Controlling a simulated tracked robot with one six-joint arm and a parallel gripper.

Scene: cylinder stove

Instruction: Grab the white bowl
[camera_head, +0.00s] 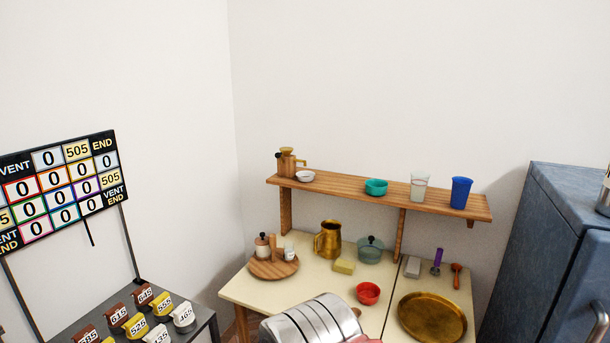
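The small white bowl (305,176) sits upright on the left part of the wooden wall shelf (340,187). It stands just right of a brown and gold pot with a handle (288,163), and there is bare shelf to its right. I cannot make out my gripper in this view, so its opening and its distance from the bowl do not show.
A teal bowl (376,187), a clear cup (419,188) and a blue cup (461,193) share the shelf. Below, the table (312,273) holds a gold pitcher (328,240) and a red bowl (368,293). A blue-grey cabinet (530,260) stands right.

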